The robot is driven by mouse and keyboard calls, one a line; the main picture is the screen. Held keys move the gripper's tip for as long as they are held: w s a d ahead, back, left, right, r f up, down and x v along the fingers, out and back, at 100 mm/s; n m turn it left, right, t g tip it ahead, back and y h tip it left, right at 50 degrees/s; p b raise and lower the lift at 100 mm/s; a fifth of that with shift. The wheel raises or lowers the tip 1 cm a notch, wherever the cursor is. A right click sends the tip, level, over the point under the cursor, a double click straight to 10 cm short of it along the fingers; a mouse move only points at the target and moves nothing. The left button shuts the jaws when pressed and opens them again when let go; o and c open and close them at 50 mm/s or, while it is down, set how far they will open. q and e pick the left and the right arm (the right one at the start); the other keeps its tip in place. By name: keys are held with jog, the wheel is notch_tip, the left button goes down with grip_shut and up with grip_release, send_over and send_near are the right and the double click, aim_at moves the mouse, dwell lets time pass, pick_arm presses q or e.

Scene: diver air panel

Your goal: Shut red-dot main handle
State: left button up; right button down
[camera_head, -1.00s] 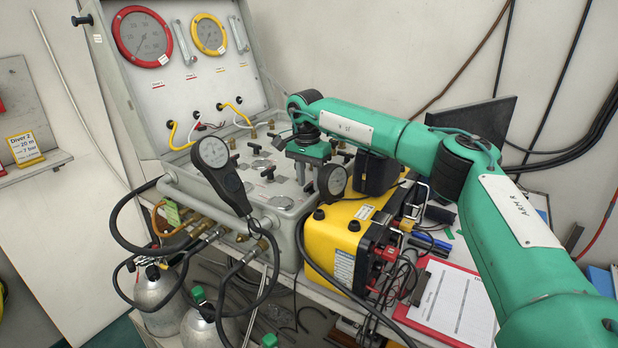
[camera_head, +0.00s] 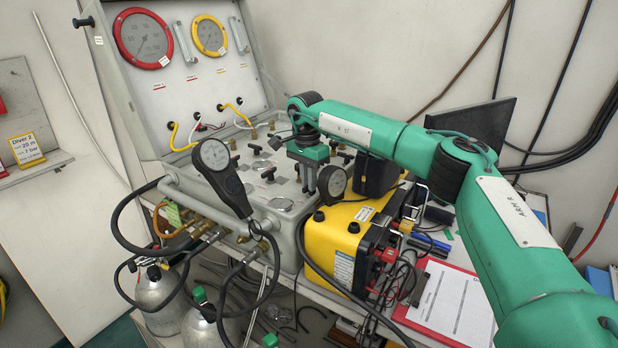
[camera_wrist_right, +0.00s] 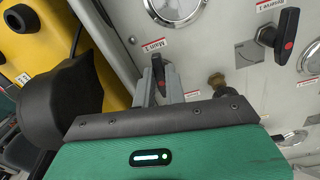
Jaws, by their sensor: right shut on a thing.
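The black main handle with a red dot (camera_wrist_right: 158,70) shows in the right wrist view, below a label that seems to read "Main 1". My right gripper (camera_wrist_right: 160,85) is shut on it, with one grey finger on each side. In the head view my right gripper (camera_head: 310,185) points down at the right part of the grey valve panel (camera_head: 256,165). The handle itself is hard to make out there behind the fingers. My left gripper is not in view.
Another red-dot handle, labelled "Reserve 1" (camera_wrist_right: 285,35), stands to the right in the wrist view. A black gauge (camera_head: 332,182) and a yellow case (camera_head: 328,240) are close beside my right gripper. A hand-held gauge (camera_head: 220,170) stands at the panel's front.

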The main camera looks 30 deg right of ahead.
jog(key=m+p, duration=0.1)
jog(key=m, duration=0.1)
jog(key=shift+w+r+m, duration=0.1)
jog(key=shift+w+m, duration=0.05)
jog(key=shift+m, duration=0.25)
jog(key=m, duration=0.1)
jog(key=m+p, duration=0.1)
jog(key=m, duration=0.2)
jog(key=shift+w+m, duration=0.25)
jog(key=shift+m, duration=0.05)
jog(key=m, duration=0.1)
jog(key=m+p, duration=0.1)
jog(key=m, duration=0.1)
jog(key=shift+w+d+m+y, duration=0.2)
jog(key=shift+m+y, duration=0.1)
jog(key=m, duration=0.3)
jog(key=shift+w+d+p, duration=0.1)
jog(key=shift+p, duration=0.3)
jog(key=shift+d+m, duration=0.1)
jog(key=shift+m, duration=0.7)
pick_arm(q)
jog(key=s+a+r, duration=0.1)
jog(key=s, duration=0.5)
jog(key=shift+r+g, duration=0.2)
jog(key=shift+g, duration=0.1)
pick_arm(e)
jog(key=shift+m, duration=0.3)
jog(key=c, duration=1.5)
grip_release()
